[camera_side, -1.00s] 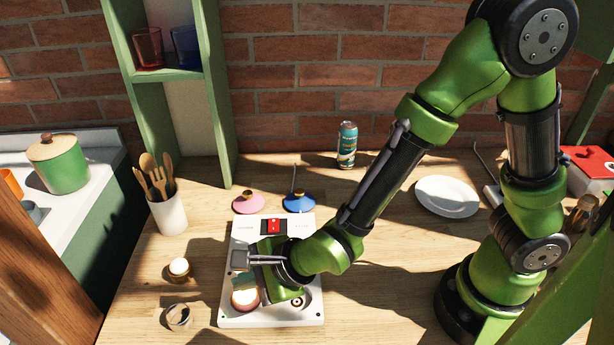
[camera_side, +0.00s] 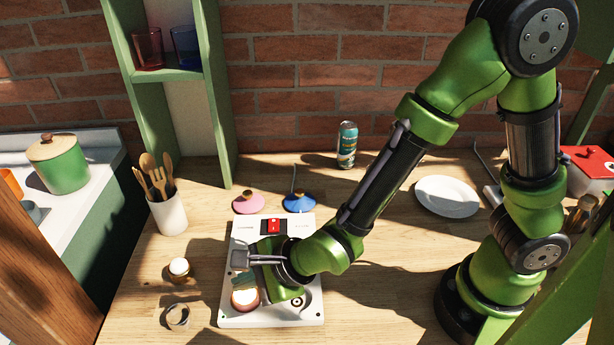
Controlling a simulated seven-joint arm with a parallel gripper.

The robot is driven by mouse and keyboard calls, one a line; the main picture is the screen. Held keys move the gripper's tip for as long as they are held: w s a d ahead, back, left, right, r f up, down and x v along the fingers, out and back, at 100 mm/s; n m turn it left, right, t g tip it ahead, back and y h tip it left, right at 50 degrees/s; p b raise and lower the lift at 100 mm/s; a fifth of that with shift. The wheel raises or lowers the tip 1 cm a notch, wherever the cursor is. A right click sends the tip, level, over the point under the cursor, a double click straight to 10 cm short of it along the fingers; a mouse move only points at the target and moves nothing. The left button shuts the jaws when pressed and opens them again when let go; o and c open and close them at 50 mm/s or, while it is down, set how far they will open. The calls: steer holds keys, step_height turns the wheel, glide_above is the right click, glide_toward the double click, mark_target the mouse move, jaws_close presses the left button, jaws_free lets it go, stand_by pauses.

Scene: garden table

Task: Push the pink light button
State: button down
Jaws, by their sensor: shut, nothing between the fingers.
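A white panel (camera_side: 228,318) lies on the wooden table below my gripper. Near its front left is a round pinkish button with a pale top (camera_side: 245,299), partly shaded. My gripper (camera_side: 268,284) is over the panel, close behind and to the right of this button. It is shut and empty. The fingertips are mostly hidden by the hand, so I cannot tell whether they touch the button. A red switch (camera_side: 274,226) sits at the back of the panel, and a dark round fitting (camera_side: 297,301) is at its front right.
A pink lamp-like disc (camera_side: 249,204) and a blue one (camera_side: 299,203) lie behind the panel. A small pale-topped knob (camera_side: 179,268) and a metal ring (camera_side: 177,316) are at left. A utensil cup (camera_side: 167,214), a can (camera_side: 347,146) and a plate (camera_side: 447,196) stand farther off.

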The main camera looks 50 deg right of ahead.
mark_target(249, 292)
stand_by(0.6)
steer(key=shift+f, duration=0.45)
steer(key=shift+r, duration=3.45)
